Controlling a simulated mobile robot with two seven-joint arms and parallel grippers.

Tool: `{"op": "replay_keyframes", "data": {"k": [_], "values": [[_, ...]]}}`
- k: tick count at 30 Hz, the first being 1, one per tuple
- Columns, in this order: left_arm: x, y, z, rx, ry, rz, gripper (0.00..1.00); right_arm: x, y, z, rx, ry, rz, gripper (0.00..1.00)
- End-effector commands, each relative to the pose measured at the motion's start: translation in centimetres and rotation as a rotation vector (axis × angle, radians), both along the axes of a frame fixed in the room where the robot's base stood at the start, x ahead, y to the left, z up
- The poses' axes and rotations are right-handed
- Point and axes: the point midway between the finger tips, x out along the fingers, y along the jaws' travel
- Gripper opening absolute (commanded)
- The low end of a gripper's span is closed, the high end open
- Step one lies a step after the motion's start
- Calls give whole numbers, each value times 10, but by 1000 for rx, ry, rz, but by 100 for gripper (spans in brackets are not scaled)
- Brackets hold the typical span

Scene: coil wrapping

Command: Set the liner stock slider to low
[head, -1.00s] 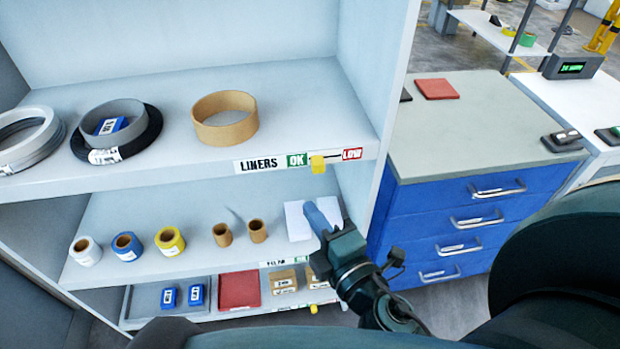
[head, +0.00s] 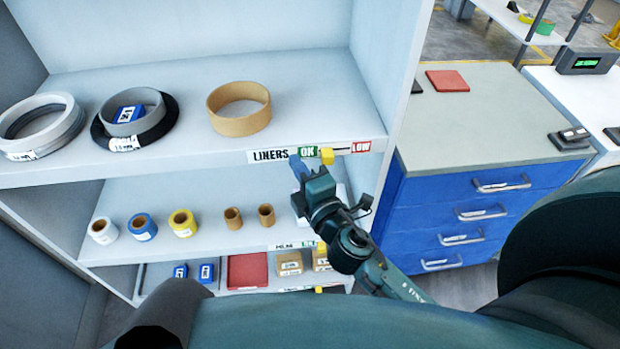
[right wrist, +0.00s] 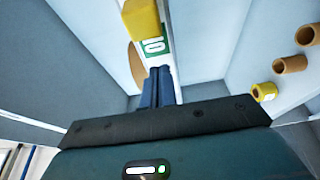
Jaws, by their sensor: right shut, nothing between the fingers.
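The liner stock slider is a yellow knob (head: 327,156) on the upper shelf's front edge. It stands just right of the green OK mark (head: 308,153), with a dark slot running right to the red LOW mark (head: 361,147). My right gripper (head: 295,162) is shut and empty, its blue fingertips just below and left of the knob, in front of the OK label. In the right wrist view the blue fingers (right wrist: 158,85) point along the label strip toward the yellow knob (right wrist: 141,20), with a gap between. My left gripper is not in view.
A tan ring (head: 239,121) and grey and black rings stand on the upper shelf. Tape rolls and small tan cores (head: 233,217) stand on the shelf below. A blue drawer cabinet (head: 470,225) stands right of the shelf's side wall.

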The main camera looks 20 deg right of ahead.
Motion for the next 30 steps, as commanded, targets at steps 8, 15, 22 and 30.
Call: {"op": "replay_keyframes", "data": {"k": [8,15,22,30], "values": [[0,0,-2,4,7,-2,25,-12,-33,-1,-2,3,-1,0],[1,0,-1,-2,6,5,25,-13,-38,-1,-1,2,0,0],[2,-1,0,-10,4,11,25,-14,-42,-2,-3,3,-1,0],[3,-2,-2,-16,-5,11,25,-24,-79,-3,-3,4,-2,0]]}}
